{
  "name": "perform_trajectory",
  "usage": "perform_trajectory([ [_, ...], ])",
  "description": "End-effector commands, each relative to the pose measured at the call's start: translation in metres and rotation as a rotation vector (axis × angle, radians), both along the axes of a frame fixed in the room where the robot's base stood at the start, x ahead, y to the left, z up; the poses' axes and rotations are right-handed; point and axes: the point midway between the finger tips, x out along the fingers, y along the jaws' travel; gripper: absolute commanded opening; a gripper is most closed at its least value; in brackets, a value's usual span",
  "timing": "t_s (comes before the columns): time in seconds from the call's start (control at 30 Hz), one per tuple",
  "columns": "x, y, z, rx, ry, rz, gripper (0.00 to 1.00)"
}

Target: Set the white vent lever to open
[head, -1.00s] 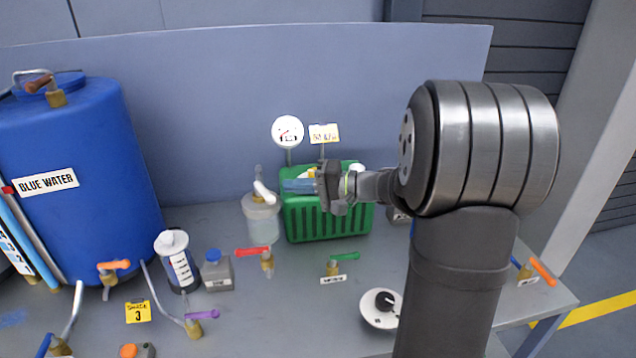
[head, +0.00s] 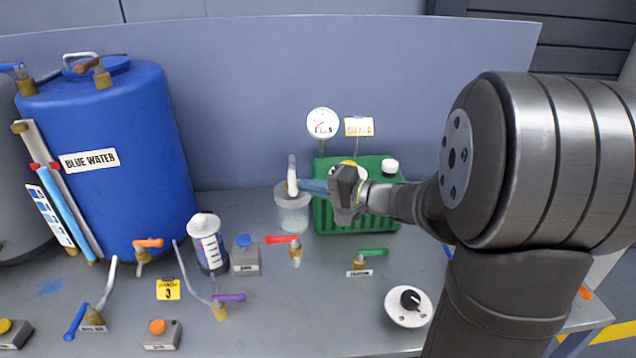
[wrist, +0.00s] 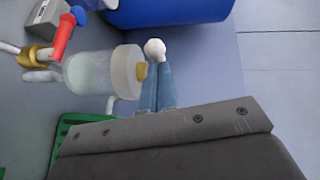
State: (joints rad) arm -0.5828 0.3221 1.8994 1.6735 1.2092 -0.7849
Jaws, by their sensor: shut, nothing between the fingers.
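The white vent lever (head: 292,181) sits on top of a clear jar (head: 293,215) with a pale lid. In the wrist view its round white end (wrist: 155,50) shows beside a brass fitting, just beyond my fingertips. My gripper (head: 304,186) has blue fingers and comes from the right at lid height. Its fingers (wrist: 157,76) are together and empty, with tips close to or touching the lever; I cannot tell which. In the wrist view the jar (wrist: 95,72) lies to the left of the fingers. No open or shut marking for the lever is readable.
A green crate (head: 355,222) stands under my gripper, with a round gauge (head: 323,123) behind it. A red-handled valve (head: 290,240) and a green-handled valve (head: 368,254) stand in front. A large blue barrel (head: 145,190) is to the left.

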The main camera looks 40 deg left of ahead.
Motion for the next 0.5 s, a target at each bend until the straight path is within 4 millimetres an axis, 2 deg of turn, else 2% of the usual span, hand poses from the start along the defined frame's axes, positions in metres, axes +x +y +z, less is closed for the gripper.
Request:
perform_trajectory([
  [0.1,-0.0073,0.0016,-0.0004,0.0,0.0,0.002,0.0],
  [0.5,-0.0065,-0.0001,-0.0002,0.0,0.001,0.006,0.0],
])
